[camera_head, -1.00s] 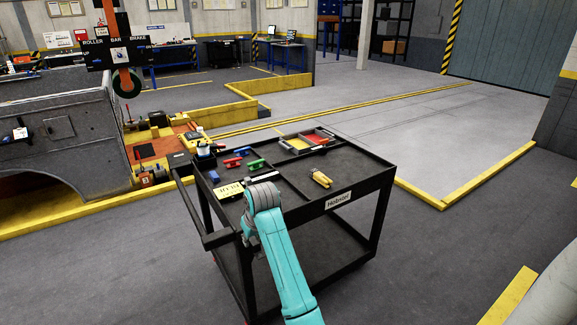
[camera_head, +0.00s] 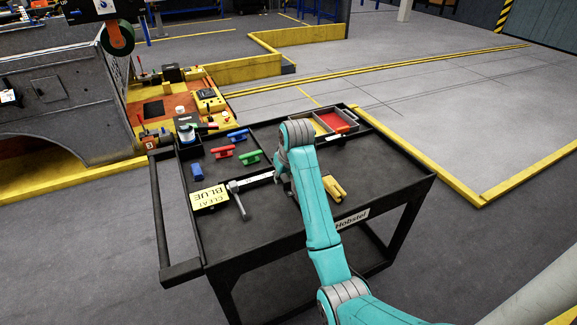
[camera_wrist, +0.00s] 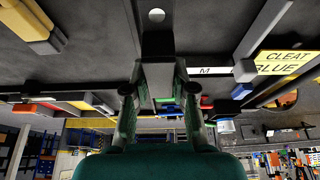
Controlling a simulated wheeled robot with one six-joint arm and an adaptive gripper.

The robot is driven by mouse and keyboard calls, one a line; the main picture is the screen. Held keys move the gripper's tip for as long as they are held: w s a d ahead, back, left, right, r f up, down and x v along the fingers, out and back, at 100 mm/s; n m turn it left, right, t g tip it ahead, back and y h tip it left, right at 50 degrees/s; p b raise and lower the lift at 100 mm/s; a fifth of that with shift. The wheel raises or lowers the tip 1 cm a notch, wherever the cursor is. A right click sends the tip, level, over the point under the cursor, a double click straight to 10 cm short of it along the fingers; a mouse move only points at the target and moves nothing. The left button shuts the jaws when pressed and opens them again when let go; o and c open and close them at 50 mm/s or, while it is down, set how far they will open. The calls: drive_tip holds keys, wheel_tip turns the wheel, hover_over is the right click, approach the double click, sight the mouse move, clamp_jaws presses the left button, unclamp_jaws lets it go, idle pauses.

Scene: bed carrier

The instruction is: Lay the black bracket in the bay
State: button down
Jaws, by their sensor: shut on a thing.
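In the wrist view, my gripper (camera_wrist: 157,85) is shut on a dark piece, the black bracket (camera_wrist: 157,46), which shows between and beyond the fingers. A pale round spot, perhaps a hole, shows just beyond it. The bracket is over the cart top; I cannot tell whether it touches. In the head view, my own arm hides the bracket and most of the gripper, over the middle of the black cart (camera_head: 290,235). Raised dividers split the cart top into bays; I cannot tell which one is meant.
A yellow clamp-like part (camera_head: 334,188) lies right of my wrist. A grey T-shaped tool (camera_head: 240,203) and a "CLEAT BLUE" card (camera_head: 208,197) lie left. Red (camera_head: 222,152), green (camera_head: 252,158) and blue (camera_head: 196,172) parts lie behind. A tray (camera_head: 336,122) stands at the back.

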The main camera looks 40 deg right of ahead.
sight(288, 182)
drive_tip(key=shift+d+f, duration=0.1)
drive_tip(key=shift+f, duration=3.2)
drive_tip(key=shift+f, duration=0.55)
drive_tip(key=c, duration=0.9)
unclamp_jaws()
drive_tip(key=v, duration=1.2)
drive_tip(key=shift+s, duration=0.1)
